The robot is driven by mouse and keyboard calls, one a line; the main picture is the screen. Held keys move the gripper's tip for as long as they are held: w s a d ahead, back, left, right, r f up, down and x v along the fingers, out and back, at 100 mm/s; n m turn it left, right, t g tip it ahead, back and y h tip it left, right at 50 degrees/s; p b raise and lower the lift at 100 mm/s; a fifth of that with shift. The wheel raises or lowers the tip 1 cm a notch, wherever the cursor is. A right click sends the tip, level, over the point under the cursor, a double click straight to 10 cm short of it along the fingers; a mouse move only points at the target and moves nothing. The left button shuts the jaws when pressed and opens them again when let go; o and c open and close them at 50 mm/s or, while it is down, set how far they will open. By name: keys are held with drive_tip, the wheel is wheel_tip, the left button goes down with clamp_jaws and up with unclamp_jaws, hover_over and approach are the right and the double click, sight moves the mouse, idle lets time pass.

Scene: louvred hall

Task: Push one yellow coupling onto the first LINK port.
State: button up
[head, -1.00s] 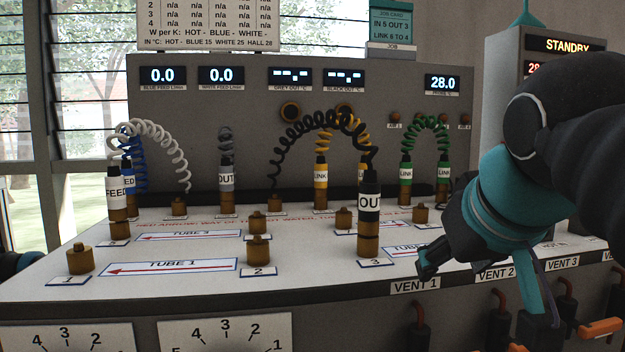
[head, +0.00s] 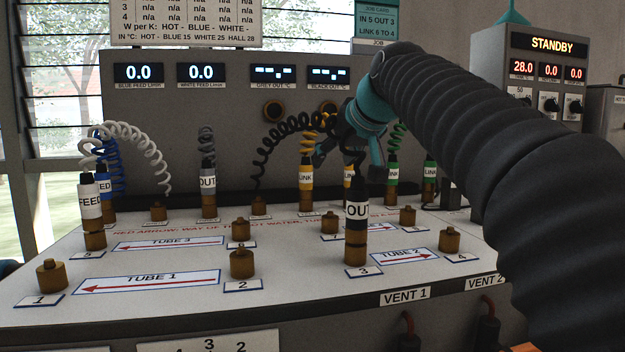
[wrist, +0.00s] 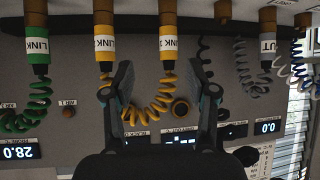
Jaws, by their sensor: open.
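One yellow coupling (head: 306,174) with a white LINK label stands upright at the back of the bench, a yellow coiled hose at its top. In the upside-down wrist view both show, one at the left (wrist: 104,40) and one near the middle (wrist: 167,42). My gripper (head: 349,155) is open near their tops; in the wrist view its fingers (wrist: 166,95) are spread with the yellow hose between them, holding no coupling. The job card (head: 376,20) reads LINK 6 to 4.
The black OUT coupling (head: 356,215) stands upright on port 3, in front of the yellow pair. Green couplings (head: 392,172) stand to their right, a grey one (head: 208,185) to their left. Bare brass ports (head: 240,230) dot the bench. Coiled hoses arch above.

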sight(309, 173)
drive_tip(key=shift+n+y, duration=0.3)
drive_tip(key=shift+n, duration=0.1)
drive_tip(key=shift+a+r+x, duration=0.2)
drive_tip(key=shift+x, duration=1.85)
drive_tip(key=shift+a+r+x, duration=0.2)
drive_tip(key=shift+x, duration=1.85)
drive_tip(key=shift+a+r+x, duration=0.2)
drive_tip(key=shift+r+x, duration=0.05)
drive_tip(key=shift+x, duration=1.8)
drive_tip(key=shift+w, duration=0.15)
drive_tip(key=shift+c, duration=0.2)
clamp_jaws()
